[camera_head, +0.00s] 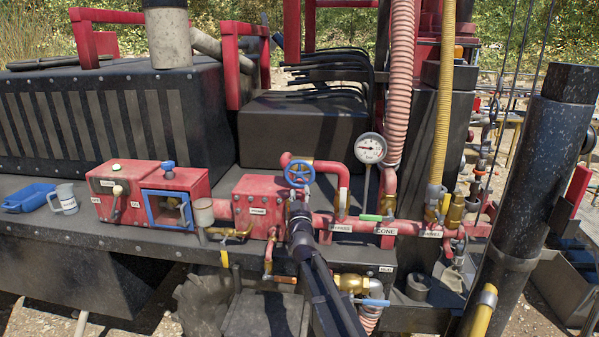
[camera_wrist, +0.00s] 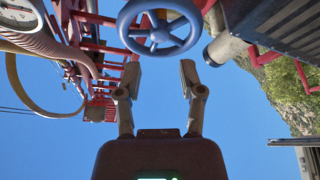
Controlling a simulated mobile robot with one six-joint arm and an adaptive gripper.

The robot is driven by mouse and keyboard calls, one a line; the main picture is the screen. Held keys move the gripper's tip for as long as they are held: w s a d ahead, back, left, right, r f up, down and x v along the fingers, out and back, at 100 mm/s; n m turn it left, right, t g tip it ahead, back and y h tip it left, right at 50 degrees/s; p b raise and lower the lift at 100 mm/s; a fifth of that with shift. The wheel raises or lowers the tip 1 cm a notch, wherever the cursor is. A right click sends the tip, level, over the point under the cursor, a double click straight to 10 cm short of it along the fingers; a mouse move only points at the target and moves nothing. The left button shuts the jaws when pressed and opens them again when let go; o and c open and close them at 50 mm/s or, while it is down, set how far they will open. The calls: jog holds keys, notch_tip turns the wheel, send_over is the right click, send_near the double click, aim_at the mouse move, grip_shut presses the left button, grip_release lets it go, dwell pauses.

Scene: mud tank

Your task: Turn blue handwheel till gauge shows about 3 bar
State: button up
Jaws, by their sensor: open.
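The blue handwheel (camera_head: 299,173) sits on the red pipework in the middle of the head view. It has a round rim and spokes, and it shows large at the top of the wrist view (camera_wrist: 159,32). The round white pressure gauge (camera_head: 370,148) stands on a stem to the right of the wheel; its scale is too small to read. Part of a dial, likely this gauge, shows at the left edge of the wrist view (camera_wrist: 20,14). My gripper (camera_wrist: 160,75) is open and empty, its two fingers apart just below the wheel rim in the wrist view. In the head view my arm partly hides the pipework under the wheel.
A red box with a blue-framed door (camera_head: 166,208) stands left of the wheel. A blue tray (camera_head: 28,197) and a grey mug (camera_head: 63,199) are further left on the deck. A pink ribbed hose (camera_head: 400,80) and a yellow hose (camera_head: 443,100) rise at the right.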

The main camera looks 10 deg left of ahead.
aim_at(299, 175)
jog(key=p+x, duration=0.2)
jog(key=x, duration=0.6)
jog(key=shift+w+r+p, duration=0.1)
jog(key=shift+w+p, duration=0.2)
jog(key=shift+w, duration=0.05)
grip_shut()
